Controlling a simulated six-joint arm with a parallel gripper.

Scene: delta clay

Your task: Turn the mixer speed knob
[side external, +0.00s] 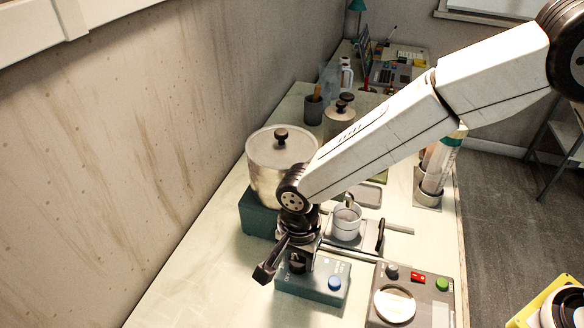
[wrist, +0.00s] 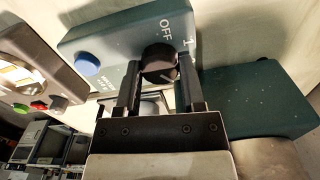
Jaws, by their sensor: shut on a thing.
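The black speed knob (wrist: 160,62) sits on the sloped face of a teal control box (wrist: 110,45), beside the printed words OFF and 1 and a blue button (wrist: 87,64). My gripper (wrist: 160,72) has one finger on each side of the knob and is shut on it. In the side external view the teal control box (side external: 312,293) stands near the front of the bench, with its blue button (side external: 334,283) to the right of the knob (side external: 297,263). My gripper (side external: 306,256) comes down on the knob from above and partly hides it.
A lidded metal pot (side external: 270,165) stands on a teal base (side external: 258,212) behind the box. A white mug (side external: 347,222) stands close behind on a small stand. A grey device (side external: 412,294) with red and green buttons is to the right. The bench's front left is clear.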

